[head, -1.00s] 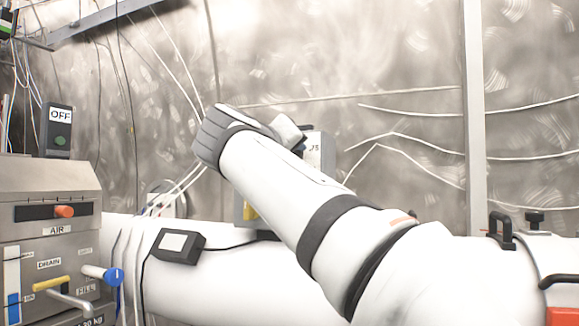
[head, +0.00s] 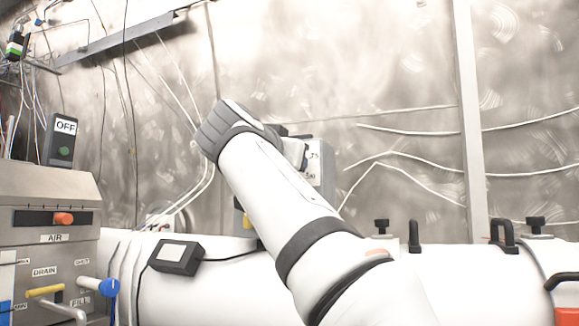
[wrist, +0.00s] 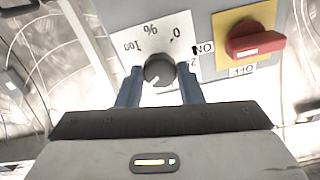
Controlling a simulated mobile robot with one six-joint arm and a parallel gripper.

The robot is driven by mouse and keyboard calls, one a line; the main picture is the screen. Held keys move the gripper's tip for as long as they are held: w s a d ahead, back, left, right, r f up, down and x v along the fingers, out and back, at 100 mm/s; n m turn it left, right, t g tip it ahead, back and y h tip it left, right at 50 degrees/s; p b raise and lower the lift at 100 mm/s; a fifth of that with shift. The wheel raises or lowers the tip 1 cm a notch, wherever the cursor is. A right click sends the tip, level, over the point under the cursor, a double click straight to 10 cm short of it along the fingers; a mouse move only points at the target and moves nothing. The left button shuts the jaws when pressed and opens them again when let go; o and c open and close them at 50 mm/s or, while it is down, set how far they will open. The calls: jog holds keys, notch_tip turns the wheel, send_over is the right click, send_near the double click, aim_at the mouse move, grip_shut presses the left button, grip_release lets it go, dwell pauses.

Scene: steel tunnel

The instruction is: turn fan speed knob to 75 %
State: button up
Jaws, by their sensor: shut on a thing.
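The fan speed knob (wrist: 158,70) is a dark round knob on a white dial plate (wrist: 138,32) in the wrist view. The plate appears turned over and shows "0", "%" and "100". A small pale mark shows near the knob's lower edge, but I cannot read its setting. My gripper (wrist: 159,84) has its two blue fingers on either side of the knob, shut on it. In the head view the grey control box (head: 322,165) shows partly behind my arm, which hides the knob.
A red switch (wrist: 255,40) on a yellow plate sits right of the dial in the wrist view. In the head view a grey machine (head: 45,230) with a blue-tipped lever stands left. A small black box (head: 177,256) rests on the white pipe (head: 215,285). Cables hang along the wall.

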jog(key=shift+f+m+b, duration=0.15)
jog(key=shift+m+b, duration=0.15)
jog(key=shift+m, duration=0.7)
jog(key=o, duration=1)
jog(key=shift+c, duration=0.2)
jog(key=v, duration=0.7)
jog(key=shift+s, duration=0.35)
jog(key=shift+a, duration=0.1)
